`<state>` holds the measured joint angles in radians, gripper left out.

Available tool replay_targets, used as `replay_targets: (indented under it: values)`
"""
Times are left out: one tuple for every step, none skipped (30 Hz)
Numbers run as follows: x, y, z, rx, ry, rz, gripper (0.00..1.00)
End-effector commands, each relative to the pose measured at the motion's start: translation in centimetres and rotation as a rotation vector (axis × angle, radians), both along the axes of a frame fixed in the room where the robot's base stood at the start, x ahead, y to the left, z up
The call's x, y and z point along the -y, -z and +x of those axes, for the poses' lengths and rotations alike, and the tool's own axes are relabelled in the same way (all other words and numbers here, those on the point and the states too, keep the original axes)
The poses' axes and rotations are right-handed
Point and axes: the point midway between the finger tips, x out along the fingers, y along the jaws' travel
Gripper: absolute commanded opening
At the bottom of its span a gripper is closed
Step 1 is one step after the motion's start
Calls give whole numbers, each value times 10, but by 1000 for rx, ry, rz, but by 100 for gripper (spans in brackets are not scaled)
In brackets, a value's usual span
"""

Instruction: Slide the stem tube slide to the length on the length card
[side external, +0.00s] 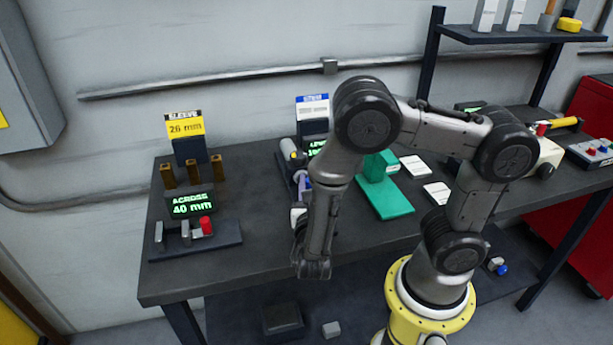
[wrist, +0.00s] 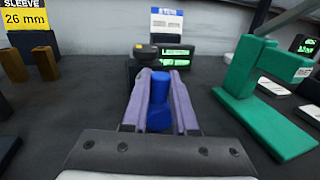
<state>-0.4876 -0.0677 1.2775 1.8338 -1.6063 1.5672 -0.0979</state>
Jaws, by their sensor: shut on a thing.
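The stem tube slide (side external: 290,152) stands at the middle back of the bench, partly hidden behind my arm in the side external view. In the wrist view my gripper (wrist: 159,76) has its two purple fingers shut on a blue upright part (wrist: 158,108), apparently the slide's handle.
At left stand a yellow "SLEEVE 26 mm" card (side external: 185,127), brown posts (side external: 192,170), and an "ACROSS 40 mm" display (side external: 191,203) with a caliper-like fixture (side external: 198,240). A green stand (side external: 387,198) is close on the right.

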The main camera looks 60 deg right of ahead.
Motion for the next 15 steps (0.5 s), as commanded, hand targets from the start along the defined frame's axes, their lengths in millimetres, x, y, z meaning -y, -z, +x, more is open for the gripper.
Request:
replay_targets:
  values:
    - [-5, 0, -2, -1, -7, 0, 0]
    - [-6, 0, -4, 0, -6, 1, 0]
    - [-7, 0, -5, 0, -6, 1, 0]
    - [-8, 0, -6, 0, -5, 1, 0]
    - [-8, 0, -7, 0, -4, 1, 0]
    - [-8, 0, -7, 0, -3, 1, 0]
    - [-8, 0, -7, 0, -3, 1, 0]
    - [-8, 0, -7, 0, -3, 1, 0]
    - [-8, 0, -7, 0, -2, 1, 0]
    - [-8, 0, -7, 0, -2, 1, 0]
    - [-8, 0, -7, 1, -2, 1, 0]
    - [-8, 0, -7, 1, -2, 1, 0]
    - [-8, 0, -7, 1, -2, 1, 0]
    - [-8, 0, -7, 1, -2, 1, 30]
    - [-8, 0, -7, 1, -2, 1, 37]
